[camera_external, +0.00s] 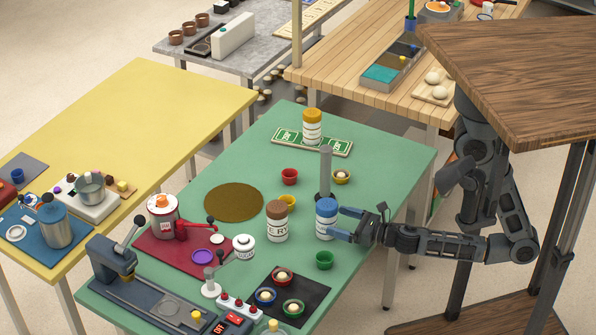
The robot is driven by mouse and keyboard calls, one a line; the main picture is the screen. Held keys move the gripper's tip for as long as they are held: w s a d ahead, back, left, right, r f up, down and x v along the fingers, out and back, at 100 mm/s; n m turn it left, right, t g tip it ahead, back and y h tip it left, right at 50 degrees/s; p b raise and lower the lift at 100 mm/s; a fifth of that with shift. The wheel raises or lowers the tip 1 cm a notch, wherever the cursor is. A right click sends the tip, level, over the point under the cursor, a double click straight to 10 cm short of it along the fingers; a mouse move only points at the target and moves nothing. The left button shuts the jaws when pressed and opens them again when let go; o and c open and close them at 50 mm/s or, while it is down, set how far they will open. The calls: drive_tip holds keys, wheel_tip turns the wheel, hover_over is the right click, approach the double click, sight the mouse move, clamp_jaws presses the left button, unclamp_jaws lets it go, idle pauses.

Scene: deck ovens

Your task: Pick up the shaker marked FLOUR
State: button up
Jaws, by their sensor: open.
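Three white shakers stand upright on the green table (378,170). One with a blue lid (326,228) is right beside my gripper (342,224). My gripper is open and reaches in from the right, its blue fingers level with this shaker; I cannot tell whether they touch it. A shaker with a brown lid (277,232) stands to its left, with letters that look like "RY" and "E". A shaker with an orange lid (312,130) stands on a green and white board (340,149) at the back. I cannot read the word FLOUR on any of them.
A grey post (325,170) stands just behind the blue-lidded shaker. A black mat (316,285) with small bowls lies in front. A brown round mat (233,202) lies at left.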

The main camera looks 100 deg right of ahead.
sight(321, 217)
drive_tip(key=shift+f+p+x, duration=0.2)
drive_tip(key=shift+p+x, duration=0.8)
drive_tip(key=shift+x, duration=2.4)
drive_tip(key=shift+a, duration=0.1)
drive_tip(key=c, duration=1.2)
